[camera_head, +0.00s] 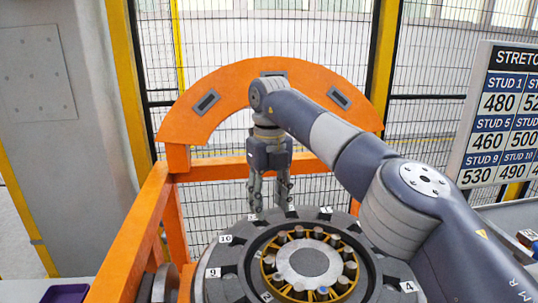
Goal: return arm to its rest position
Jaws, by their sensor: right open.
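My right arm comes in from the right and reaches across to the middle of the view. Its gripper (268,200) points down and is open, with nothing seen between its fingers. It hangs in front of the orange arch, and its fingertips show just at the far rim of the round grey fixture (225,258). Whether they touch the rim I cannot tell. My left gripper is not in view.
The fixture has numbered tags and a ring of studs around a hub (308,262). An orange gantry arch (215,80) stands behind, with an orange rail (130,235) at left. A stud board (505,115) stands right. A purple tray (68,293) is at lower left.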

